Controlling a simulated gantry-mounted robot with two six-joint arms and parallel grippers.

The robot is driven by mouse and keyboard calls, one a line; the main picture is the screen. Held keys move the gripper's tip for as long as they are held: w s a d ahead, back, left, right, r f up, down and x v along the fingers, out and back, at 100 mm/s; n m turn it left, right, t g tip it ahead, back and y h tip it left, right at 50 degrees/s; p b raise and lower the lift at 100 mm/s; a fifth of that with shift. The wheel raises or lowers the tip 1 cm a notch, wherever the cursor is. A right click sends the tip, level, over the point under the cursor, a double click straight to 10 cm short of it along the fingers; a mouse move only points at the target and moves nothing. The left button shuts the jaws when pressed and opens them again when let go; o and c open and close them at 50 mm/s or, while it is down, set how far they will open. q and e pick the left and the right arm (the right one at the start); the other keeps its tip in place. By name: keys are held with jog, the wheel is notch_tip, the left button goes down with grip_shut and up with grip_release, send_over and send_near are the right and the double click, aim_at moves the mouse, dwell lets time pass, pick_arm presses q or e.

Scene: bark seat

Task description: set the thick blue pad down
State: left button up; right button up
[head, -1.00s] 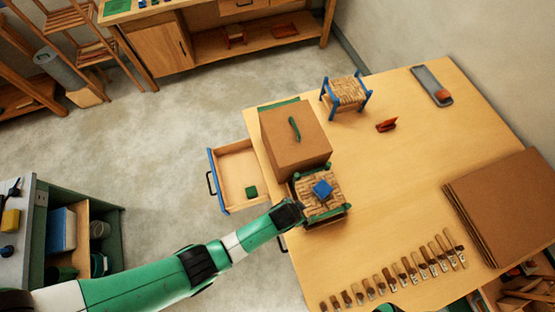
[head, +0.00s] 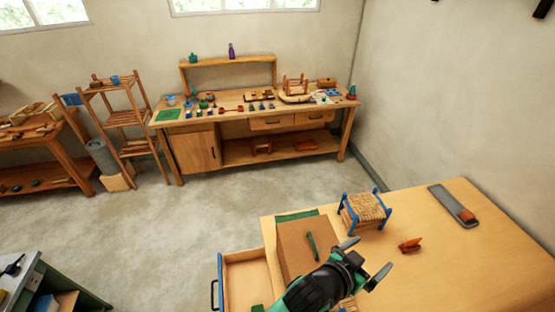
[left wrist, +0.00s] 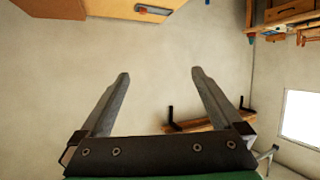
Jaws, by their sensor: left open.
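My left gripper (head: 367,257) is open above the table, its fingers spread to the right of the brown box (head: 297,248). The left wrist view shows the same open fingers (left wrist: 160,75) with nothing between them, only bare wall behind. The thick blue pad is not visible now; my left arm and the lower frame edge cover the place where a blue piece lay on the woven seat. Only a scrap of that near woven seat (head: 347,303) shows beside my gripper. My right gripper is not in view.
A blue-framed woven stool (head: 366,210) stands close behind my gripper. A red-orange object (head: 410,245) and a grey tray (head: 452,205) are to the right. An open drawer (head: 246,280) sticks out left of the table (head: 450,270).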

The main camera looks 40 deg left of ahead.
pick_arm(q)
jog(key=s+a+r+t, duration=0.1)
jog(key=a+r+t, duration=0.15)
jog(key=r, duration=0.75)
jog(key=s+a+r+t, duration=0.1)
jog(key=a+r+t, duration=0.15)
jog(key=r, duration=0.85)
jog(key=s+a+r+t, duration=0.1)
jog(key=a+r+t, duration=0.15)
jog(key=r, duration=0.75)
jog(key=s+a+r+t, duration=0.2)
jog(key=s+r+t, duration=0.1)
jog(key=s+r, duration=0.5)
jog(key=s+a+r+n+t+y, duration=0.1)
jog(key=s+a+r+t, duration=0.2)
jog(key=s+r, duration=0.4)
notch_tip(320, 180, up, 2)
jog(key=shift+s+a+r+t, duration=0.15)
jog(key=shift+s+t, duration=0.2)
jog(key=shift+t, duration=0.3)
